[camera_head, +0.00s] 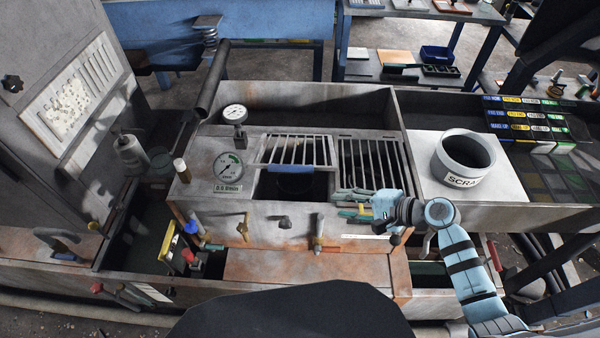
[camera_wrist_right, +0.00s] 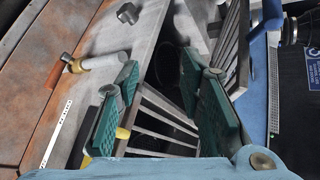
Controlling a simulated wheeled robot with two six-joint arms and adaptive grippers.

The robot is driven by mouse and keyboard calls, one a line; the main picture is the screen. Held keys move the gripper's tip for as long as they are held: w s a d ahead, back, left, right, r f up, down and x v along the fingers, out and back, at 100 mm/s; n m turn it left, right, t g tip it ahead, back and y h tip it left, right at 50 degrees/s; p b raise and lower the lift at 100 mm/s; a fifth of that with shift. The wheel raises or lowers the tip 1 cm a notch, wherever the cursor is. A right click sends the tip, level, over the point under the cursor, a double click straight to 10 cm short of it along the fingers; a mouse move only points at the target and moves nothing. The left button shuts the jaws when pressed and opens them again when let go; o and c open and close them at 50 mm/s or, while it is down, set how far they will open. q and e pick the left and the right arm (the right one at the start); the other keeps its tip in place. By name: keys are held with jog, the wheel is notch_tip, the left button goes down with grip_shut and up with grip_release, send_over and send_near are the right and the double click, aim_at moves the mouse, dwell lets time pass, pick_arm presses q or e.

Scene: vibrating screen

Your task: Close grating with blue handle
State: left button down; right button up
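The dark opening (camera_head: 290,187) shows in front of and below the handle. My right gripper (camera_head: 342,203) is right of and in front of the handle, apart from it, near the front of a second grating (camera_head: 372,165). In the right wrist view the right gripper (camera_wrist_right: 160,75) has its green finger pads spread with nothing between them; grey bars (camera_wrist_right: 165,130) show behind. My left gripper is not in view.
A pressure gauge (camera_head: 228,168) and a smaller gauge (camera_head: 235,114) stand left of the opening. A round scrap bin (camera_head: 464,157) stands right of the gratings. Several valve taps (camera_head: 318,232) stick out of the front face. A dark pipe (camera_head: 212,80) rises at the back left.

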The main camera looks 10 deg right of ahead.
aim_at(283, 167)
notch_tip(283, 167, up, 11)
jog(key=w+a+m+y, duration=0.1)
jog(key=w+a+y, duration=0.1)
jog(key=a+y, duration=0.15)
jog(key=b+x, duration=0.1)
jog(key=x, duration=1.2)
jog(key=shift+b, duration=0.35)
grip_shut()
